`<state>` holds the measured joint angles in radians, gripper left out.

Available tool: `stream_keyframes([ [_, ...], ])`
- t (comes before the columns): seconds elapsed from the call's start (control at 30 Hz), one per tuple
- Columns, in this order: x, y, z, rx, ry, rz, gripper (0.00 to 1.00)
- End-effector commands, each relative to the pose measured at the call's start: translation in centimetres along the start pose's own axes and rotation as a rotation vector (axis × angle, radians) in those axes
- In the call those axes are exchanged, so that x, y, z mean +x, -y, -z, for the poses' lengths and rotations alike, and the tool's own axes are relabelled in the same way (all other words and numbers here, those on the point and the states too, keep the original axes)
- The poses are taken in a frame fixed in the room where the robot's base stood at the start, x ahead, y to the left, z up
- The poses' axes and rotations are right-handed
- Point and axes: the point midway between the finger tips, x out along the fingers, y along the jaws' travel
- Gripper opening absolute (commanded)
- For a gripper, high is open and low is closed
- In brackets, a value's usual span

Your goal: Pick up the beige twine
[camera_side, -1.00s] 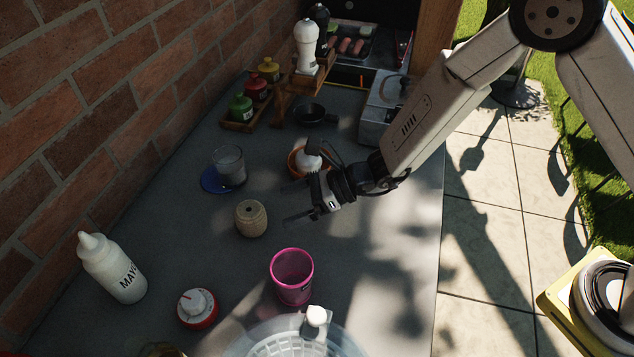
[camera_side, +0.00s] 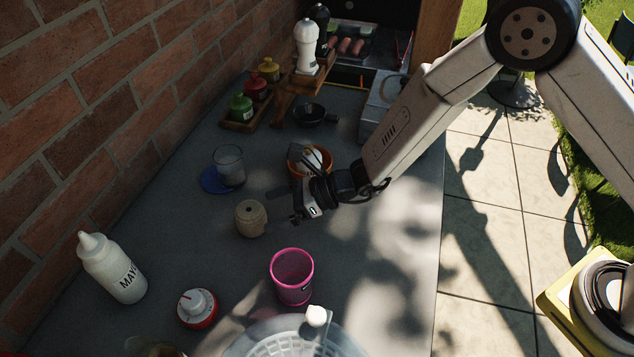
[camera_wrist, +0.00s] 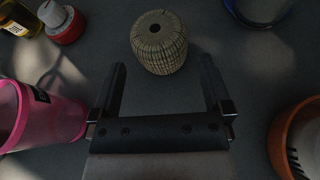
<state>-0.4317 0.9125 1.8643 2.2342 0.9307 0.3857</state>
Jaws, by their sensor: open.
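The beige twine (camera_side: 251,218) is a small barrel-shaped ball with a dark hole in its top. It stands upright on the grey table, left of my gripper (camera_side: 284,205) in the side view. In the wrist view the twine (camera_wrist: 159,42) is just beyond the fingertips and roughly centred between them. My gripper (camera_wrist: 163,78) is open, with nothing between its fingers. In the side view one finger overlaps the twine's right edge; I cannot tell whether they touch.
A pink cup (camera_side: 292,277) stands in front of the twine, and a terracotta pot (camera_side: 325,163) is behind my gripper. A glass (camera_side: 229,166) stands by a blue disc (camera_side: 211,181). A red-and-white timer (camera_side: 197,308) and a mayo bottle (camera_side: 112,268) are at front left. Bare table surrounds the twine.

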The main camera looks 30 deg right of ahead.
Motion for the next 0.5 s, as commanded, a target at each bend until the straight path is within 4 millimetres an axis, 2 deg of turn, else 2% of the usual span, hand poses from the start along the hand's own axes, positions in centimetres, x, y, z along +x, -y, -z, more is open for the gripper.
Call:
stream_keyframes([
  [0.5, 4.6, 0.0, 0.2, 0.001, -0.001, -0.001, 1.0],
])
